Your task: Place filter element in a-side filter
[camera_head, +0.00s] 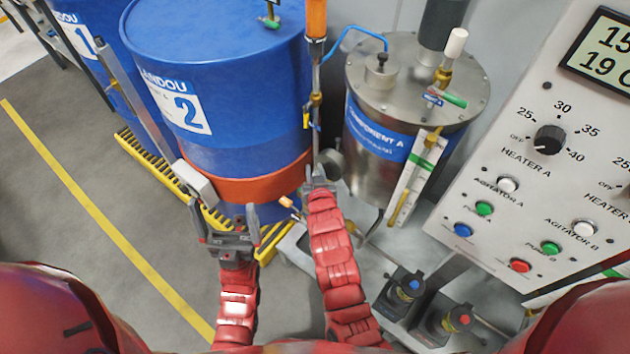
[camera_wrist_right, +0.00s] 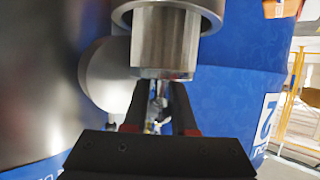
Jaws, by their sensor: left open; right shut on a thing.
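My right gripper (camera_head: 317,180) is at the foot of a vertical pipe between the blue drum and the steel tank. In the right wrist view its fingers (camera_wrist_right: 160,105) are shut on a small, shiny metal piece, mostly hidden between them. I cannot tell for sure whether it is the filter element. Directly above the fingers hangs a steel cylindrical housing (camera_wrist_right: 165,40) with a wider collar, which looks like the A-side filter. I cannot tell whether the held piece touches it. My left gripper (camera_head: 224,222) is open and empty, in front of the blue drum.
The blue drum (camera_head: 215,75) with an orange band stands behind my left gripper. The steel Component A tank (camera_head: 385,130) stands right of the pipe (camera_head: 316,100). A control panel (camera_head: 545,180) fills the right side. Floor (camera_head: 60,220) at the left is clear.

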